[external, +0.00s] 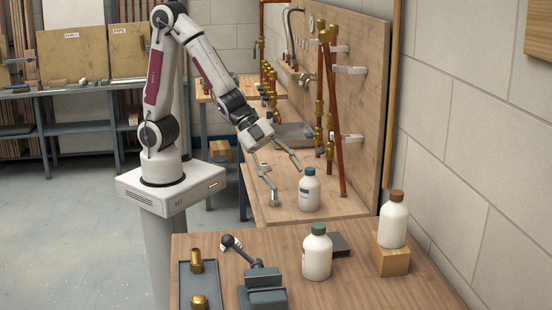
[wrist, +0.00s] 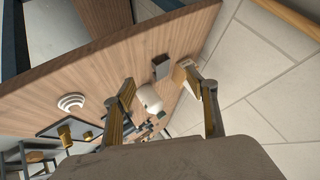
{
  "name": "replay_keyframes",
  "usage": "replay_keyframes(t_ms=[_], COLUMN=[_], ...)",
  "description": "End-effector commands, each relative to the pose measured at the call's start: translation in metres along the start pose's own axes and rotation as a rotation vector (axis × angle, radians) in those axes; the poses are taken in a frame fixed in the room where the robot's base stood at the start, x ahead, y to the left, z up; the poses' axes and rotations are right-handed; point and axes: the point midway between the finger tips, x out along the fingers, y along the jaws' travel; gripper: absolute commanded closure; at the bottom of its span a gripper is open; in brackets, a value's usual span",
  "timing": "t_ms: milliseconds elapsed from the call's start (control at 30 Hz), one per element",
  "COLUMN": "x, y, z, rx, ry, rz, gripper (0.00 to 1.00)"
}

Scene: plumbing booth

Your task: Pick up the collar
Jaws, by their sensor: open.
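Two brass fittings stand in a dark tray (external: 183,290) at the near left of the front bench; one, collar-like with a flared base (external: 197,263), is farther back, and the other (external: 199,302) is cut by the picture's lower edge. I cannot tell which is the collar. Brass pieces also show in the wrist view at left (wrist: 63,135). My gripper (external: 285,184) is open and empty, over the rear wooden bench, well apart from the tray. Its spread fingers (wrist: 160,82) frame a white bottle (wrist: 150,99) in the wrist view, with nothing gripped.
A grey vise (external: 263,290) stands beside the tray. A green-capped bottle (external: 317,254), a dark flat block (external: 339,244) and a brown-capped bottle (external: 393,222) on a wooden block (external: 390,258) stand farther right. A dark-capped bottle (external: 309,191) and copper pipes (external: 337,130) are near my gripper.

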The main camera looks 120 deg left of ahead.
Motion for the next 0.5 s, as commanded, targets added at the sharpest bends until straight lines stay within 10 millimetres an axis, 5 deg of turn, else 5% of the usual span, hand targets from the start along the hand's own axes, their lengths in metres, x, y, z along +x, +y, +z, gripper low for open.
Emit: replay_keyframes(t_ms=[500], x=[0.06], y=[0.066], z=[0.0], rx=[0.119], ry=[0.232], rz=[0.212], gripper=[0.43])
